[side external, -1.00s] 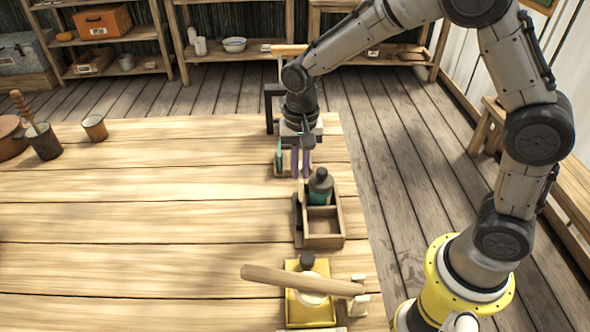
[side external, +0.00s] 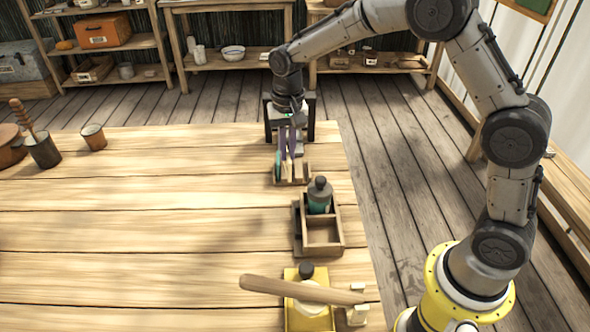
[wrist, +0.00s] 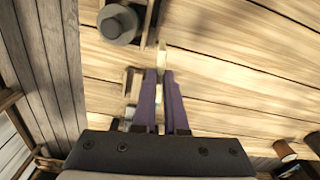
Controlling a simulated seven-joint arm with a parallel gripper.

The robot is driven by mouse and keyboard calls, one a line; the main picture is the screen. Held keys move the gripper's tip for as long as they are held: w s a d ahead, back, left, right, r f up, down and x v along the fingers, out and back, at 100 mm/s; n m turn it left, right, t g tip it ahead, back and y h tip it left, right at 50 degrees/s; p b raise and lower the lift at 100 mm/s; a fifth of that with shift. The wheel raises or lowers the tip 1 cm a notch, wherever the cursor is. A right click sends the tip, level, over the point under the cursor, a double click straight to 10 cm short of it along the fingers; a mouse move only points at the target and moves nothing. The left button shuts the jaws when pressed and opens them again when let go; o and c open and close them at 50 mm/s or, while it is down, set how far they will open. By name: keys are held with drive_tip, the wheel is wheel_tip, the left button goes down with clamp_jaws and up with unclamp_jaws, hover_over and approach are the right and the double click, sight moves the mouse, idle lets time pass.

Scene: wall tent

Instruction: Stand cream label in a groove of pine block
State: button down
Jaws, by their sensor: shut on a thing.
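The pine block (side external: 303,175) is a small wooden piece near the table's right edge, behind the divided box. A teal upright piece (side external: 277,163) shows at its left side. My gripper (side external: 288,155) has purple fingers that point down over the block. In the wrist view my gripper (wrist: 162,75) is shut on the cream label (wrist: 162,55), a narrow pale strip that sticks out past the fingertips. Part of the block (wrist: 130,85) shows left of the fingers. I cannot tell whether the label's lower edge is inside a groove or just above it.
A divided wooden box (side external: 323,244) with a dark-capped bottle (side external: 319,196) stands in front of the block. Nearer are a yellow tray (side external: 299,316) and a wooden handle (side external: 300,290). Cups stand at the far left. The middle of the table is clear.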

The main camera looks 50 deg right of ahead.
drive_tip(key=w+d+f, duration=0.1)
drive_tip(key=w+d, duration=0.3)
drive_tip(key=d, duration=0.2)
drive_tip(key=m, duration=0.2)
hover_over(305, 173)
wheel_tip(305, 173, down, 3)
drive_tip(key=shift+r, duration=0.2)
drive_tip(key=shift+f, duration=2.3)
drive_tip(key=shift+f, duration=1.65)
idle(0.6)
unclamp_jaws()
idle(0.6)
idle(0.9)
